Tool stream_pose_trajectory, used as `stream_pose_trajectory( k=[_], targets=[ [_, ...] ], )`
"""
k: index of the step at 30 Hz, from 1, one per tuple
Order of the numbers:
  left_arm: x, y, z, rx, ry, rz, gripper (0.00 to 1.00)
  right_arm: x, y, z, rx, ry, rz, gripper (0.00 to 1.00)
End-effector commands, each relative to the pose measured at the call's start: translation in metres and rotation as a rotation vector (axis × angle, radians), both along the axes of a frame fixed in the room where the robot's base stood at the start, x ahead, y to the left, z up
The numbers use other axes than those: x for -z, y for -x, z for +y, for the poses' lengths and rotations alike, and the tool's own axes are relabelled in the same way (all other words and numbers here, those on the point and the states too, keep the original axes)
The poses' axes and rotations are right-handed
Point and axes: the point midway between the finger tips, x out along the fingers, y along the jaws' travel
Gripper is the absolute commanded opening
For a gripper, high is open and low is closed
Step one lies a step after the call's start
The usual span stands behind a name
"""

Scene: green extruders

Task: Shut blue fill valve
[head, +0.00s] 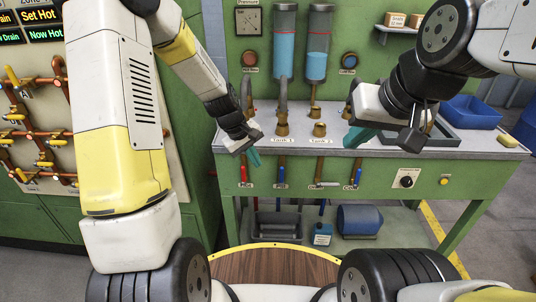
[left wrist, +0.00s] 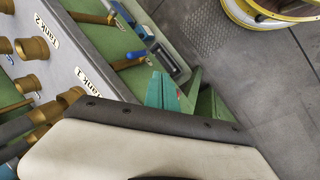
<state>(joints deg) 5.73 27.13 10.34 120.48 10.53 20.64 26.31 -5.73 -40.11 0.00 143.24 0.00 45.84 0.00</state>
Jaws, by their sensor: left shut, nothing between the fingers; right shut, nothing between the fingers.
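A row of valves with copper pipes hangs on the green bench front in the head view. One blue-handled valve (head: 281,174) is left of centre and another blue-handled valve (head: 357,182) is further right; their labels are too small for me to tell which is the fill valve. A blue handle (left wrist: 144,32) also shows in the left wrist view. My left gripper (head: 254,157), with teal fingers, is shut and empty at the bench's front edge, above and left of the nearer blue handle. Its fingers (left wrist: 174,92) show in the left wrist view. My right gripper (head: 358,137) is shut and empty above the bench top's right part.
A red-handled valve (head: 243,173) and a pale-handled valve (head: 322,184) share the row. Brass fittings (head: 282,124) stand on the bench top (head: 300,145). A blue bin (head: 470,112) is at right.

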Motion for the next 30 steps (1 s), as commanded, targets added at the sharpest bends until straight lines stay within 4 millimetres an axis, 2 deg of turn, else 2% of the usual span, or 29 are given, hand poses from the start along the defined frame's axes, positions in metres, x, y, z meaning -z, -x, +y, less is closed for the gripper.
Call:
stream_pose_trajectory(
  k=[14,21,30],
  targets=[
    [0.089,-0.018,-0.03,0.001,0.001,0.003,0.0,0.0,0.0,0.0,0.0,0.0,0.0,0.0],
    [0.086,-0.037,-0.057,0.003,0.0,-0.001,0.0,0.0,0.0,0.0,0.0,0.0,0.0,0.0],
    [0.086,-0.042,-0.062,0.001,-0.001,-0.001,0.0,0.0,0.0,0.0,0.0,0.0,0.0,0.0]
  ],
)
